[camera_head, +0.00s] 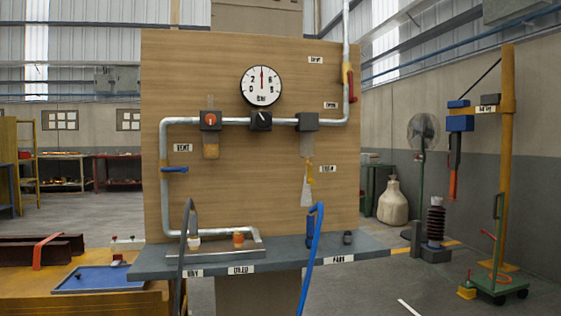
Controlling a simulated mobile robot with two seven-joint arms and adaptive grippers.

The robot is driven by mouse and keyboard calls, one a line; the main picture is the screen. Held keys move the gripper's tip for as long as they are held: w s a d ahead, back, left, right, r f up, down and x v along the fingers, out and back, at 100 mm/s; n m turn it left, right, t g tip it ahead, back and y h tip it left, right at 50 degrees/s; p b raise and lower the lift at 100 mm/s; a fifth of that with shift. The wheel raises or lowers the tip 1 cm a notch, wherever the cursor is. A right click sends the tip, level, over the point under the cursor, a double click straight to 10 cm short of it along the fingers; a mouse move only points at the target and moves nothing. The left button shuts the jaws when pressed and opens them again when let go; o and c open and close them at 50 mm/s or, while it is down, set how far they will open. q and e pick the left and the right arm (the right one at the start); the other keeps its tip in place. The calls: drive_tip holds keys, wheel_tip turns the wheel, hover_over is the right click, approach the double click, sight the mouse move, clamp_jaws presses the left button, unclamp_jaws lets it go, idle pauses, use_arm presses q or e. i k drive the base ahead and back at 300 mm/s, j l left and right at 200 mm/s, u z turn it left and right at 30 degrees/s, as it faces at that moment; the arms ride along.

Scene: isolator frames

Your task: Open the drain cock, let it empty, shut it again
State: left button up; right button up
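A wooden panel (235,190) carries a grey pipe run. At its right, a dark block (307,122) has a pale clear bowl (306,146) under it. A small yellow part (309,172), apparently the drain cock, sits below the bowl beside a small label (327,168) too blurred to read surely. A whitish tapering piece (306,195) hangs beneath it. I cannot tell whether the cock is open or shut, or whether liquid is in the bowl. Neither of my grippers is in view.
A gauge (261,86), a red lever (350,86), a blue lever (174,169) and a block with an orange knob (210,120) are on the panel. A grey shelf (300,258) juts out below. A dark hose (184,250) and blue hose (310,255) stand in front.

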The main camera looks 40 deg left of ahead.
sight(309, 164)
drive_tip(key=u, duration=0.8)
drive_tip(key=i+l+u, duration=0.2)
drive_tip(key=l+u, duration=0.25)
drive_tip(key=i+l+u, duration=0.15)
drive_tip(key=l+u, duration=0.25)
drive_tip(key=i+l+u, duration=0.15)
drive_tip(key=l, duration=0.35)
drive_tip(key=i+l+u, duration=0.15)
drive_tip(key=l, duration=0.35)
drive_tip(key=i+l, duration=0.1)
drive_tip(key=l, duration=1.05)
